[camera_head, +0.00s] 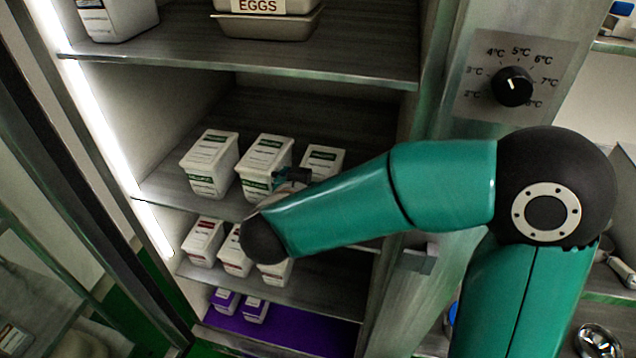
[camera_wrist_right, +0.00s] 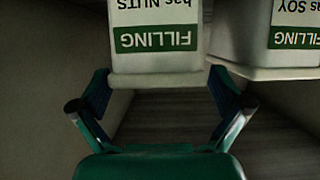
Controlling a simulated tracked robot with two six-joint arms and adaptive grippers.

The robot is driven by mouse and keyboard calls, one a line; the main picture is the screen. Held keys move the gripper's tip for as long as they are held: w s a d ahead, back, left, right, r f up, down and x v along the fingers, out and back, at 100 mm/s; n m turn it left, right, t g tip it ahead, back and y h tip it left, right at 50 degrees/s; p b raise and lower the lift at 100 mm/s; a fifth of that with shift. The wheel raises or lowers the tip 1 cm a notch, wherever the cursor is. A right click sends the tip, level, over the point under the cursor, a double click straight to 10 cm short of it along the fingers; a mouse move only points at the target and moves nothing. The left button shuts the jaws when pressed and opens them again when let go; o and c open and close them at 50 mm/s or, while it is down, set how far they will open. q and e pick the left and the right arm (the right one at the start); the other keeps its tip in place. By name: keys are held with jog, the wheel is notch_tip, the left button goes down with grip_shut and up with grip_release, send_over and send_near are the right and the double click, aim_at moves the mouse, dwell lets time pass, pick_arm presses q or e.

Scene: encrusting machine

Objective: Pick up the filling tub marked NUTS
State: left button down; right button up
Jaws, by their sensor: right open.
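The filling tub marked NUTS (camera_wrist_right: 155,12) is white with a green FILLING band. Its lettering is upside down at the top centre of the right wrist view. My right gripper (camera_wrist_right: 162,92) is open, with one finger on each side of the tub's near edge; I cannot tell whether they touch it. In the head view my right gripper (camera_head: 291,175) is at the green-labelled tubs on the middle shelf, mostly hidden by my forearm. The rightmost tub (camera_head: 323,158) there appears to be the NUTS one, but its words are too small to read. My left gripper is not in view.
A tub marked SOY (camera_wrist_right: 272,45) stands close beside the NUTS tub. Other green-labelled tubs (camera_head: 210,160) are to the left. Red-labelled tubs (camera_head: 205,240) are on the shelf below. The cabinet's right post (camera_head: 425,130) is close to my arm.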

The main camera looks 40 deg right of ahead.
aim_at(318, 170)
jog(key=x, duration=0.4)
jog(key=shift+w+d+r, duration=0.2)
jog(key=shift+d+r, duration=0.1)
jog(key=shift+r, duration=0.05)
jog(key=shift+s+f, duration=0.1)
jog(key=shift+s, duration=0.1)
jog(key=c, duration=1.6)
jog(key=shift+c, duration=0.4)
